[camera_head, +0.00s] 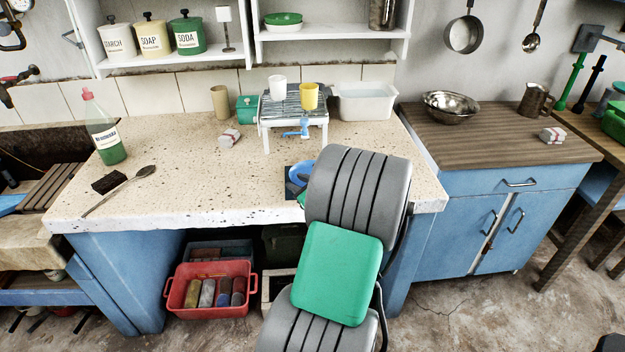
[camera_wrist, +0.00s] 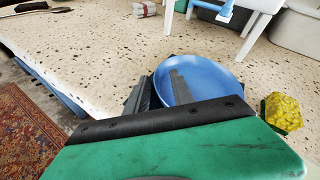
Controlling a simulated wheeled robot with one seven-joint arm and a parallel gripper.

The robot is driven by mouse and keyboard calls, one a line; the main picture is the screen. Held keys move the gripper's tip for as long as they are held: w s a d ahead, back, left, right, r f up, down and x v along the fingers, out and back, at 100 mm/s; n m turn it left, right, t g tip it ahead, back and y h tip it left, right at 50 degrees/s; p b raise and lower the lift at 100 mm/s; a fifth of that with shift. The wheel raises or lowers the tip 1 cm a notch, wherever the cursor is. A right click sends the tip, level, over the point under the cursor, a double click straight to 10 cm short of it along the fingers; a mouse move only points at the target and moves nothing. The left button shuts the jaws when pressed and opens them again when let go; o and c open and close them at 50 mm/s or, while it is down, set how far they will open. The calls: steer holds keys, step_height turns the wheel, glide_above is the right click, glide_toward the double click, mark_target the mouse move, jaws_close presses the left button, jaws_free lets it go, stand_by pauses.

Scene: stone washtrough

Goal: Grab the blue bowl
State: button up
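The blue bowl (camera_wrist: 215,75) sits on the speckled stone counter, in the middle of the wrist view. In the head view only its left part (camera_head: 299,168) shows; my arm hides the rest. My gripper (camera_wrist: 160,84) is open at the bowl's near left rim. One finger looks to be outside the rim and the other over the bowl's inside. I cannot tell whether either finger touches the bowl. The green gripper body hides the bowl's near edge. A dark flat patch shows beside and under the bowl.
A yellow sponge-like block (camera_wrist: 283,112) lies right of the bowl. Behind stands a small white rack (camera_head: 294,125) with cups and a blue tap. A white basin (camera_head: 366,101) is behind right.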

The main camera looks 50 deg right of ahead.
steer(key=shift+s+a+r, duration=0.1)
steer(key=shift+s+a, duration=0.05)
steer(key=shift+a, duration=0.05)
steer(key=shift+c, duration=0.9)
steer(key=shift+a+r, duration=0.1)
steer(key=c, duration=0.3)
steer(key=shift+s, duration=0.1)
jaws_close()
steer(key=shift+f, duration=0.2)
